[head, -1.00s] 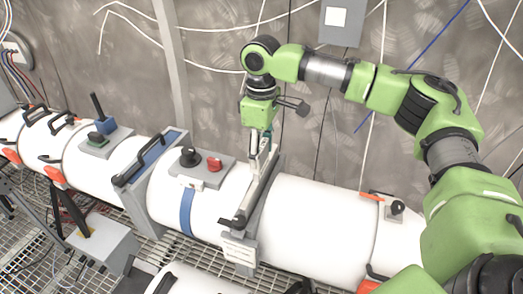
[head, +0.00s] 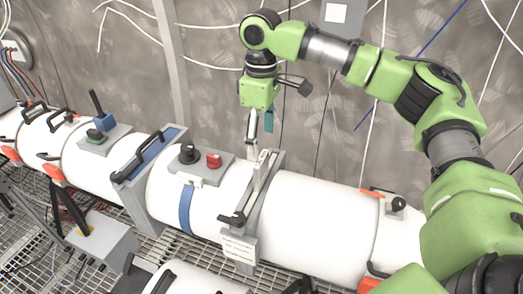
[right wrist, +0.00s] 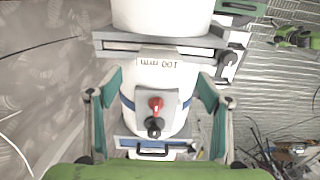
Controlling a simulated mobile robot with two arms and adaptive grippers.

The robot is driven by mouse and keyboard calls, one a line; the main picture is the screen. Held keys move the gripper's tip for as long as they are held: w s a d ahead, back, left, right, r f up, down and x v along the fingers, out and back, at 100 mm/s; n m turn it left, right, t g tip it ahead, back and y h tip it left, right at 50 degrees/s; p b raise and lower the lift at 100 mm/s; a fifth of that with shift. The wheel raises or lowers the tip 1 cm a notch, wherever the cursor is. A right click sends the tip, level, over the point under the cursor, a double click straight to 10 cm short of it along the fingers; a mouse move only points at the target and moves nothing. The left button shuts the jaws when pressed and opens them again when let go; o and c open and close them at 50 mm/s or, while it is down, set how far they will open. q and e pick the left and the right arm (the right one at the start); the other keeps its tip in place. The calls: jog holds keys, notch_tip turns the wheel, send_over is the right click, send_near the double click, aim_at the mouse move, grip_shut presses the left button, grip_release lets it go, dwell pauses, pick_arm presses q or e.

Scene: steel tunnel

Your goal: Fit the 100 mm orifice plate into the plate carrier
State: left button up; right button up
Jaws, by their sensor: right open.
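The plate carrier (head: 268,190) is the grey flange across the white pipe. It also shows at the top of the right wrist view (right wrist: 105,42), with a slot along it. The 100 mm orifice plate shows as a pale tab (head: 263,163) standing upright at the carrier's slot. In the right wrist view its tab (right wrist: 160,62) carries upside-down "100" lettering; the rest of the plate is hidden, seemingly inside the slot. My right gripper (head: 261,132) is open and empty, just above the tab and apart from it. My left gripper is not in view.
A grey box with a black knob (head: 188,153) and a red knob (head: 213,160) sits on the pipe left of the carrier. A black handle (head: 232,218) is at the carrier's front. A blue-faced grey flange (head: 150,160) stands further left. The wall behind carries loose cables.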

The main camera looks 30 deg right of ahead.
notch_tip(320, 180, up, 9)
jog(key=b, duration=0.1)
jog(key=shift+b, duration=0.3)
dwell(0.4)
